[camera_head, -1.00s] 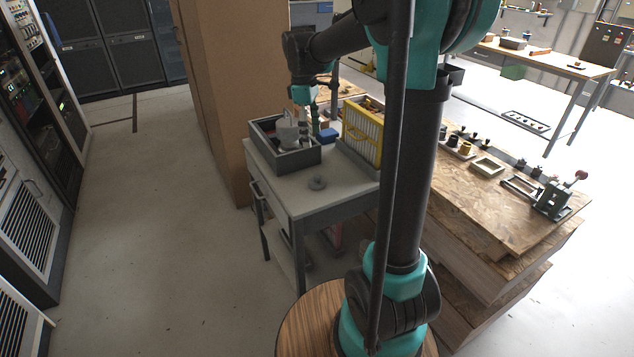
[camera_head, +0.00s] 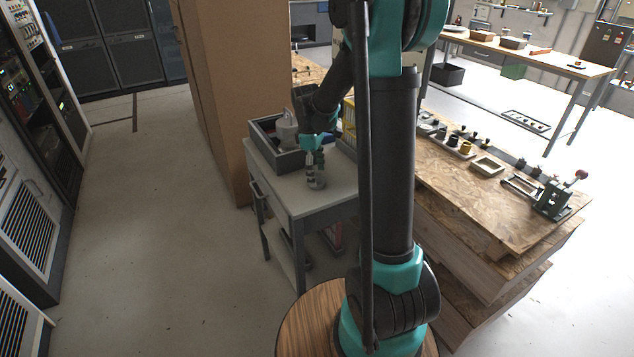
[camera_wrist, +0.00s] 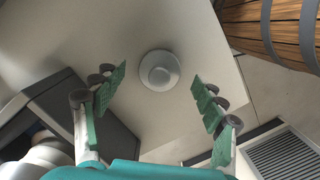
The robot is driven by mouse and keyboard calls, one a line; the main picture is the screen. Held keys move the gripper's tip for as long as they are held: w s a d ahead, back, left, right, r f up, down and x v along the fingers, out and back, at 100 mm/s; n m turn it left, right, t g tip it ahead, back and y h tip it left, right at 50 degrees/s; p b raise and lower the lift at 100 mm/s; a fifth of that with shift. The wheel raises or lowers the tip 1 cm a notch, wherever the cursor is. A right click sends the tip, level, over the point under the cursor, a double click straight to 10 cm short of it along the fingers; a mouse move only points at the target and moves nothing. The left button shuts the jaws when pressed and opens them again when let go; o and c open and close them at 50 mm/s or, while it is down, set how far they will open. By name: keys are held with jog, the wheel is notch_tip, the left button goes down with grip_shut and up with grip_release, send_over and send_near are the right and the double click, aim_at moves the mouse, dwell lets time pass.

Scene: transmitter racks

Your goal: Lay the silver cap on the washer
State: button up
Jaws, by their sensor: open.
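The washer (camera_wrist: 146,79) is a round grey disc lying flat on the grey cart top in the wrist view. A paler round area fills its middle; I cannot tell whether this is the silver cap on it or the washer's own centre. My gripper (camera_wrist: 159,98) is open, its green-padded fingers spread to either side of the disc, with nothing between the pads. In the head view my gripper (camera_head: 315,170) is low over the cart top and partly covers the washer. A large silver piece (camera_head: 287,131) stands in the grey tray, partly hidden by my arm.
The grey tray (camera_head: 290,163) stands on the cart top (camera_head: 325,196), close to the left of my gripper. A yellow rack (camera_head: 349,117) behind is mostly hidden by my arm. A tall brown box (camera_head: 222,100) stands beside the cart. Wooden workbench (camera_head: 490,205) to the right.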

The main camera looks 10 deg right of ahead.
jog(key=shift+d+f, duration=0.1)
jog(key=shift+f, duration=0.6)
jog(key=shift+c, duration=0.4)
jog(key=c, duration=1.4)
jog(key=shift+r, duration=0.1)
